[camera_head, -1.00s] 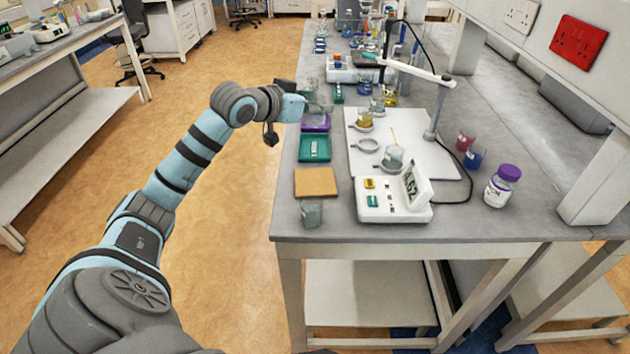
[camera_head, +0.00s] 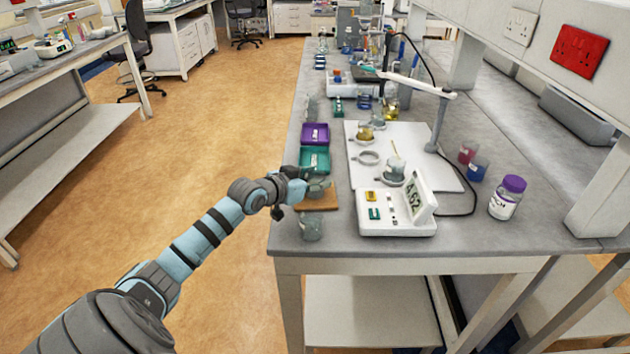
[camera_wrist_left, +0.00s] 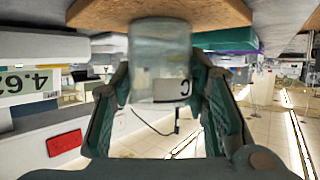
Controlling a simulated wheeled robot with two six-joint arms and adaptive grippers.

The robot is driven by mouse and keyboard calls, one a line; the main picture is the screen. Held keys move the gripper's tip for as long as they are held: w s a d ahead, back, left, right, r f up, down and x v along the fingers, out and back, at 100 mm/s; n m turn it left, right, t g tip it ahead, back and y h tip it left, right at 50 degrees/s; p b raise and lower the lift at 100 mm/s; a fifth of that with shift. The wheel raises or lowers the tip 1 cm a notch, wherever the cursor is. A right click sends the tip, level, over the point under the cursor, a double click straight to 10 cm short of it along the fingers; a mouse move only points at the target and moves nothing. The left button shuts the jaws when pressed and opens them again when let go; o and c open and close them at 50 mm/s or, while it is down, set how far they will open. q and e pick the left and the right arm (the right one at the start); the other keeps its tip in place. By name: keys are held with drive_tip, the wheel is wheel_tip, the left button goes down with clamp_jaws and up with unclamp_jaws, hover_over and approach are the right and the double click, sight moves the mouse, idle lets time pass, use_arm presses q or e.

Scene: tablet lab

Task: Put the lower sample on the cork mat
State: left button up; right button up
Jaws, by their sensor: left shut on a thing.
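My left gripper (camera_head: 306,186) is shut on a clear glass beaker and is over the cork mat (camera_head: 325,203). The glass beaker (camera_wrist_left: 160,65) shows between the fingers in the left wrist view, with a white label marked C. That view is upside down, and the cork mat (camera_wrist_left: 90,12) is at its top edge. The beaker's base is over the mat and very close to it; I cannot tell whether it touches. In the head view the gripper partly hides the beaker and the mat's left part. My right gripper is not in view.
Another glass beaker (camera_head: 312,228) stands just in front of the mat, near the table edge. A green tray (camera_head: 303,161) and a purple tray (camera_head: 304,134) lie behind it. A white balance (camera_head: 385,228) stands to the right, with a white board (camera_head: 440,175) behind.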

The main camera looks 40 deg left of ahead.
use_arm(q)
drive_tip(key=o, duration=1.2)
drive_tip(key=shift+c, duration=0.2)
drive_tip(key=shift+r, duration=0.15)
drive_tip(key=p+v, duration=0.1)
drive_tip(key=v, duration=0.1)
drive_tip(key=p+v, duration=0.1)
drive_tip(key=v, duration=0.1)
drive_tip(key=p+v, duration=0.2)
drive_tip(key=v, duration=0.1)
drive_tip(key=shift+w+r, duration=0.1)
drive_tip(key=shift+r, duration=0.2)
drive_tip(key=p+v, duration=0.1)
drive_tip(key=p, duration=0.1)
drive_tip(key=p+v, duration=0.3)
drive_tip(key=p, duration=0.1)
drive_tip(key=shift+s+f, duration=0.1)
drive_tip(key=shift+s, duration=0.4)
